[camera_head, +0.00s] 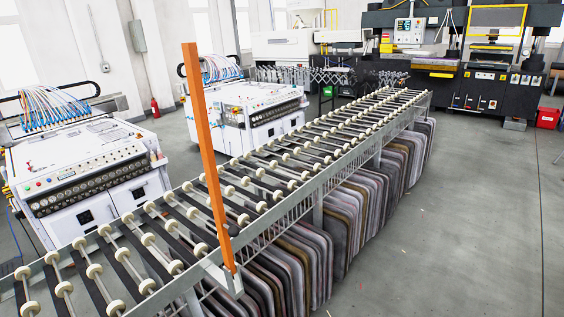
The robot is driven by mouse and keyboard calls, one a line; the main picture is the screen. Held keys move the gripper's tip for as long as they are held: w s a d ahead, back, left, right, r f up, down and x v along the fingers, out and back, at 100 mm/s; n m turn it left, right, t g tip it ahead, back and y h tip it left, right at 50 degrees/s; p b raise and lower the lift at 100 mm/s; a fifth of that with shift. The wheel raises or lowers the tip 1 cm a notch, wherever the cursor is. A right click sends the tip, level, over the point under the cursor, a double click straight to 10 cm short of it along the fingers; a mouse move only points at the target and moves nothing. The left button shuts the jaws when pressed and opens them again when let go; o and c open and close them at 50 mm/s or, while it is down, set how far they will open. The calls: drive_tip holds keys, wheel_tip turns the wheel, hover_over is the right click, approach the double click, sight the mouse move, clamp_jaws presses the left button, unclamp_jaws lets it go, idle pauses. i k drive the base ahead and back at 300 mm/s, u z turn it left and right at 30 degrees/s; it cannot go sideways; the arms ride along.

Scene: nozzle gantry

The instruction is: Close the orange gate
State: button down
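The orange gate (207,150) is a long, straight orange bar. It stands nearly upright, leaning a little to the left at its top. Its lower end meets a pale metal bracket (228,278) on the near side rail of a roller conveyor (330,172). The bar rises well above the rollers and does not lie across them. My gripper is not in view.
Dark panels stand packed under the conveyor. White machines with blue hoses (85,165) stand behind it on the left. Black machines (480,85) and a red bin (547,117) are at the back right. The grey floor (460,220) at the right is clear.

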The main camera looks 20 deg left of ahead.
sight(192, 60)
drive_tip(key=z, duration=0.05)
drive_tip(key=i, duration=1.05)
drive_tip(key=u, duration=0.5)
